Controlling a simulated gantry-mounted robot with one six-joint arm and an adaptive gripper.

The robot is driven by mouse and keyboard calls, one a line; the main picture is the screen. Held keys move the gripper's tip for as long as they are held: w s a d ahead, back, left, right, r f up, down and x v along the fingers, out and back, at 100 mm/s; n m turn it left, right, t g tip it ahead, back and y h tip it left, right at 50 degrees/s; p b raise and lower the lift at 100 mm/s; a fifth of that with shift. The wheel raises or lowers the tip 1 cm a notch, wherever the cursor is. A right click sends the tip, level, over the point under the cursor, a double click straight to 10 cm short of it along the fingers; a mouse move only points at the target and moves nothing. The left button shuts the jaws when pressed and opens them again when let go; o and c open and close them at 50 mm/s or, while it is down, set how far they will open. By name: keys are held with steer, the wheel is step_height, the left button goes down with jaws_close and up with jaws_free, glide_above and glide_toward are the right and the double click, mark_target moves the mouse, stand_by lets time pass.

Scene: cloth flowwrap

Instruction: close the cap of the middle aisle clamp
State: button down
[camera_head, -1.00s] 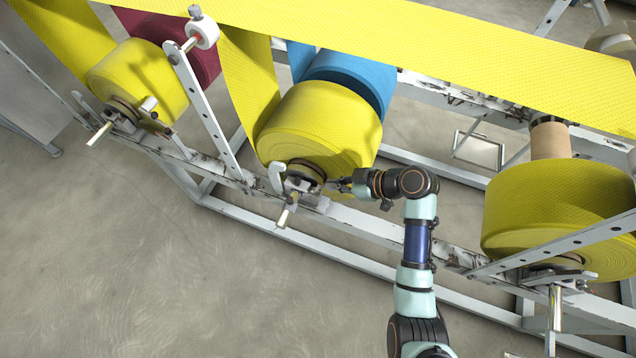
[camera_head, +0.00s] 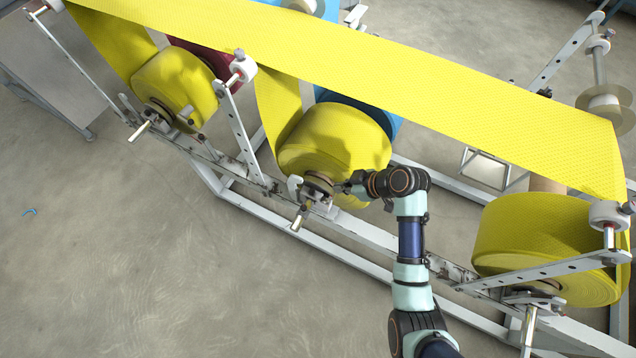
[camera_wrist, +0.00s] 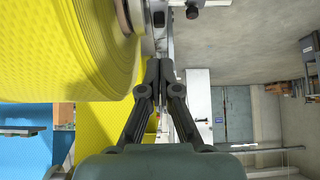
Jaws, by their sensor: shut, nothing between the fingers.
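The middle aisle clamp (camera_head: 312,192) sits on the front rail at the core end of the middle yellow roll (camera_head: 337,140). A pale hooked piece, which looks like its cap (camera_head: 295,186), stands up on the clamp's left side. A metal handle (camera_head: 299,219) sticks out below it. My gripper (camera_head: 346,187) is just right of the clamp, close to the roll's face. In the wrist view my gripper (camera_wrist: 160,66) is shut and empty, its fingertips together. Clamp parts (camera_wrist: 158,18) show just beyond the tips there; I cannot tell whether they touch.
Another yellow roll (camera_head: 174,85) hangs at the left and one (camera_head: 545,240) at the right, each with a clamp. A perforated upright (camera_head: 240,130) stands left of the middle clamp. The yellow web (camera_head: 400,75) runs overhead. The floor in front (camera_head: 150,270) is open.

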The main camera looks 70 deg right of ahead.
steer(key=b, duration=0.4)
glide_above(321, 199)
step_height(321, 199, down, 8)
steer(key=shift+w+d+r, duration=0.1)
steer(key=shift+d, duration=0.05)
steer(key=shift+f+b, duration=0.4)
steer(key=shift+f, duration=1.4)
steer(key=shift+s, duration=0.2)
steer(key=shift+s+a+f+b, duration=0.1)
steer(key=shift+s+f+b, duration=0.1)
steer(key=shift+f, duration=0.35)
steer(key=shift+s+a+f+b, duration=0.1)
steer(key=shift+f+b, duration=0.1)
steer(key=shift+f, duration=0.3)
step_height(321, 199, up, 5)
steer(key=p, duration=0.4)
steer(key=shift+w+d+r+p, duration=0.1)
steer(key=shift+p, duration=0.2)
steer(key=p+v, duration=0.2)
steer(key=v, duration=0.7)
steer(key=shift+s, duration=0.6)
